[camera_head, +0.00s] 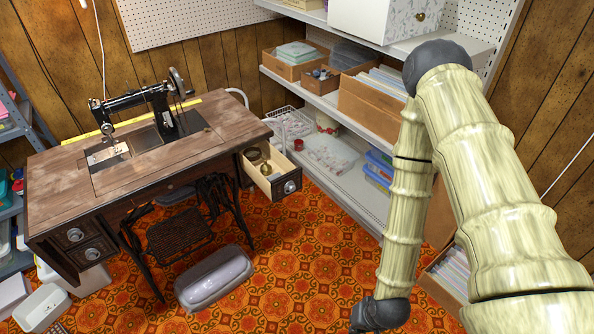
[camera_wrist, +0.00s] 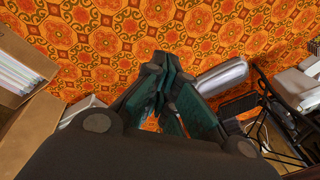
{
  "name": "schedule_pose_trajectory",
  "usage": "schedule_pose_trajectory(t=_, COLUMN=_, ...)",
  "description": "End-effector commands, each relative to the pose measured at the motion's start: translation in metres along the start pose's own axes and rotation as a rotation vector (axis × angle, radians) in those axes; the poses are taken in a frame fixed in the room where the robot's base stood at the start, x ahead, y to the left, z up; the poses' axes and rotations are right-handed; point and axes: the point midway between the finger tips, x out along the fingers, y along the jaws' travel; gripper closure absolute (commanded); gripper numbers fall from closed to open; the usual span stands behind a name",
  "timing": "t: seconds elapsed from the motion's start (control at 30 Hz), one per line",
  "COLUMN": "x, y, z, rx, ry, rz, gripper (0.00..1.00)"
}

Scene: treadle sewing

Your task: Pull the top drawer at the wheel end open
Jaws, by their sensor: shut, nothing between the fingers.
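The treadle sewing table (camera_head: 65,180) has a black sewing machine (camera_head: 150,98) on top, with its handwheel (camera_head: 178,84) at the right. At that wheel end, the top drawer (camera_head: 285,184) stands pulled out, its inside showing a few small items. Its front carries a round metal knob (camera_head: 289,187). My gripper (camera_wrist: 170,72) shows in the wrist view, its teal-padded fingers shut with nothing between them, above the patterned floor. It is apart from the drawer, which I cannot make out in the wrist view. In the head view the fingers are out of frame.
Shelves (camera_head: 340,108) with boxes line the right wall. An open cardboard box (camera_wrist: 22,75) is left of my gripper in the wrist view. The orange carpet (camera_head: 300,290) right of the cushion is clear.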

Motion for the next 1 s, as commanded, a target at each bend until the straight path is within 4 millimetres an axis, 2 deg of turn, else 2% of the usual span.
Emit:
schedule_pose_trajectory(t=0.03, x=0.012, y=-0.013, z=-0.027, rx=0.062, ry=0.054, rz=-0.059, gripper=1.00)
schedule_pose_trajectory(t=0.1, x=0.015, y=-0.033, z=-0.062, rx=0.145, ry=0.115, rz=-0.142, gripper=1.00)
schedule_pose_trajectory(t=0.27, x=0.007, y=-0.075, z=-0.143, rx=0.326, ry=0.242, rz=-0.350, gripper=1.00)
schedule_pose_trajectory(t=0.4, x=-0.018, y=-0.107, z=-0.213, rx=0.469, ry=0.328, rz=-0.551, gripper=1.00)
schedule_pose_trajectory(t=0.5, x=-0.042, y=-0.124, z=-0.258, rx=0.556, ry=0.374, rz=-0.693, gripper=1.00)
schedule_pose_trajectory(t=0.6, x=-0.067, y=-0.136, z=-0.292, rx=0.619, ry=0.403, rz=-0.814, gripper=1.00)
schedule_pose_trajectory(t=0.7, x=-0.087, y=-0.144, z=-0.315, rx=0.661, ry=0.415, rz=-0.899, gripper=1.00)
schedule_pose_trajectory(t=0.8, x=-0.100, y=-0.148, z=-0.327, rx=0.681, ry=0.422, rz=-0.948, gripper=1.00)
schedule_pose_trajectory(t=1.0, x=-0.100, y=-0.155, z=-0.336, rx=0.688, ry=0.421, rz=-0.965, gripper=1.00)
